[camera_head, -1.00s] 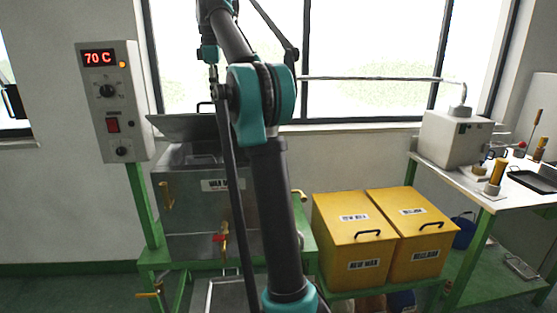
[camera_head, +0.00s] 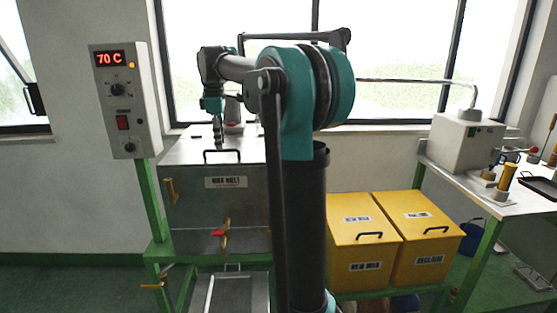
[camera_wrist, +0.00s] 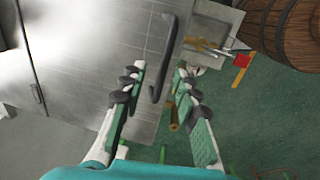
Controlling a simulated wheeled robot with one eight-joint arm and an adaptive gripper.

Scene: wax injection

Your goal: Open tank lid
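The metal wax tank (camera_head: 205,215) stands left of centre in the head view. Its grey lid (camera_head: 185,151) looks flat and shut, with a dark bar handle (camera_head: 221,153) near the front edge. My gripper (camera_head: 218,143) hangs pointing down just above the lid by the handle. In the wrist view the gripper (camera_wrist: 160,75) is open, with the fingers apart. The handle (camera_wrist: 163,58) shows between and beyond the fingertips over the lid (camera_wrist: 105,40); I see no clear contact. My arm hides the tank's right side in the head view.
A control box (camera_head: 125,100) reading 70 C stands left of the tank. A red-handled valve (camera_head: 222,234) sticks out at the tank's front. Yellow bins (camera_head: 364,240) stand to the right, beside a white worktable (camera_head: 478,190). A wooden barrel (camera_wrist: 290,35) shows in the wrist view.

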